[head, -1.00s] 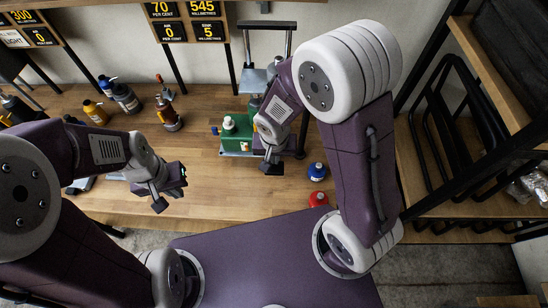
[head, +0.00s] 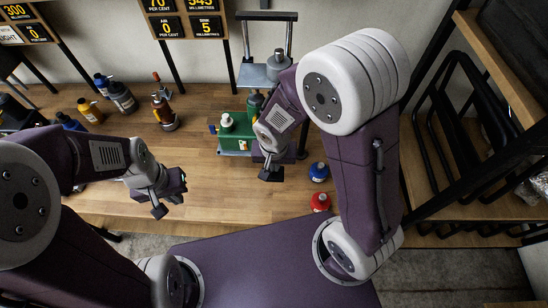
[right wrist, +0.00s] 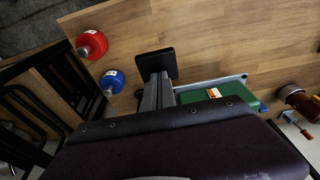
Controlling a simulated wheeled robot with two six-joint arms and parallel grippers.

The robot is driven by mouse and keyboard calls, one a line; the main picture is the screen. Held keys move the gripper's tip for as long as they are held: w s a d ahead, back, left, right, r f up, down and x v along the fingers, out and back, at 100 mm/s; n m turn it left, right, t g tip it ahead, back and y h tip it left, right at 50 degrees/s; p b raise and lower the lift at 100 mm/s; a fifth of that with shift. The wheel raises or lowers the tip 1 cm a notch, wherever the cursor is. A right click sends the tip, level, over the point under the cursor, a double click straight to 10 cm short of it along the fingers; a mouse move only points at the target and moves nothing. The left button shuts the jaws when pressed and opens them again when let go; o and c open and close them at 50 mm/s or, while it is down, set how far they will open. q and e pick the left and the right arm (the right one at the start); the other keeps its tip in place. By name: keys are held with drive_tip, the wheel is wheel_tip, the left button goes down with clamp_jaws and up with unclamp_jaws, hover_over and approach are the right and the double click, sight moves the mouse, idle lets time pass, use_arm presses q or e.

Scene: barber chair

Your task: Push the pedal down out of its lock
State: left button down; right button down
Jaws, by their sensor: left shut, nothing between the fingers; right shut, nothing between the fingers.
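A green device (head: 236,141) on a grey base stands on the wooden bench in the head view, with a grey plate and cylinder (head: 276,62) on a tall dark frame behind it. I cannot make out a pedal for certain; my right arm covers part of the device. My right gripper (head: 271,174) is shut and empty at the right front of the device. My left gripper (head: 159,210) is shut and empty near the front bench edge.
A blue bottle (head: 319,172) and a red bottle (head: 320,201) stand right of my right gripper. An amber bottle (head: 165,113) and several other bottles stand at the left. A black shelf rack (head: 470,120) is at the right. The bench middle is clear.

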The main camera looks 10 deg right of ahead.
wheel_tip(320, 180, up, 7)
drive_tip(key=w+p, duration=0.1)
drive_tip(key=p, duration=0.5)
drive_tip(key=shift+d+p, duration=0.15)
drive_tip(key=shift+p, duration=0.2)
drive_tip(key=d+f+m+b, duration=0.3)
drive_tip(key=d+f+b, duration=0.5)
drive_tip(key=b, duration=0.4)
drive_tip(key=s+f+n+b, duration=0.2)
drive_tip(key=s+f+n, duration=0.1)
drive_tip(key=s+n, duration=0.3)
drive_tip(key=shift+s+a+g+y, duration=0.15)
drive_tip(key=shift+s+g+y, duration=0.1)
drive_tip(key=shift+g+y, duration=0.15)
